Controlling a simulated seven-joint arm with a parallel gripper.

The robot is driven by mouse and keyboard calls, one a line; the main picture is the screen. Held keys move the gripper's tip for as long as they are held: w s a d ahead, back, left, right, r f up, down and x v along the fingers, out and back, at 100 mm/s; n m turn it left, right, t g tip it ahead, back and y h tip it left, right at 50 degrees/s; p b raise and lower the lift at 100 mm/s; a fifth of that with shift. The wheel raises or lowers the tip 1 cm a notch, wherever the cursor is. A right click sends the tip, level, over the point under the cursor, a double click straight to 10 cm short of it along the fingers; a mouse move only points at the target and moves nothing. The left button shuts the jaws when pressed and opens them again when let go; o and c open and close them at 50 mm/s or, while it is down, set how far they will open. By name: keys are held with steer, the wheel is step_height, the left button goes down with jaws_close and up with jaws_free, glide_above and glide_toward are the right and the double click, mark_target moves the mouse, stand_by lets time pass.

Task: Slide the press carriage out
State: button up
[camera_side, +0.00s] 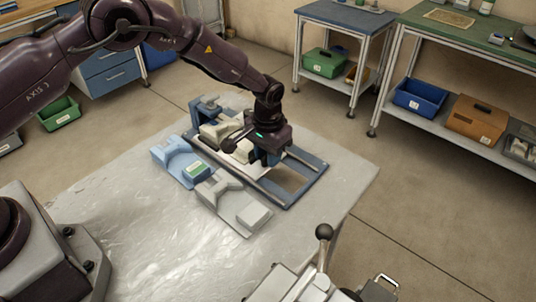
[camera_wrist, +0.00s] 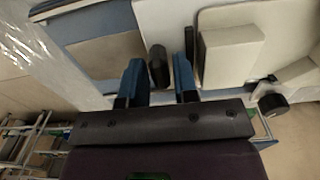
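The press (camera_side: 305,183) is a blue frame with long rails on the table. A pale carriage plate (camera_side: 243,152) lies between its rails, partly hidden by my gripper (camera_side: 268,158). My gripper is low over the press. In the wrist view my gripper (camera_wrist: 160,82) has its two blue fingers apart, with a gap between them. A short dark upright piece (camera_wrist: 157,66), perhaps the carriage handle, shows in line with that gap. I see no contact between it and the fingers. Pale plates and a pale block (camera_wrist: 230,54) lie beyond the fingers.
A light blue fixture (camera_side: 180,160) and a grey fixture (camera_side: 235,205) stand on the table beside the press. The sheeted table (camera_side: 130,220) is bare at the front left. A black-knobbed lever (camera_side: 323,232) rises at the front right. Benches with bins stand behind.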

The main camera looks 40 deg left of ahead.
mark_target(294, 182)
steer(key=shift+f, duration=0.25)
jaws_close()
steer(key=shift+d, duration=3.85)
jaws_free()
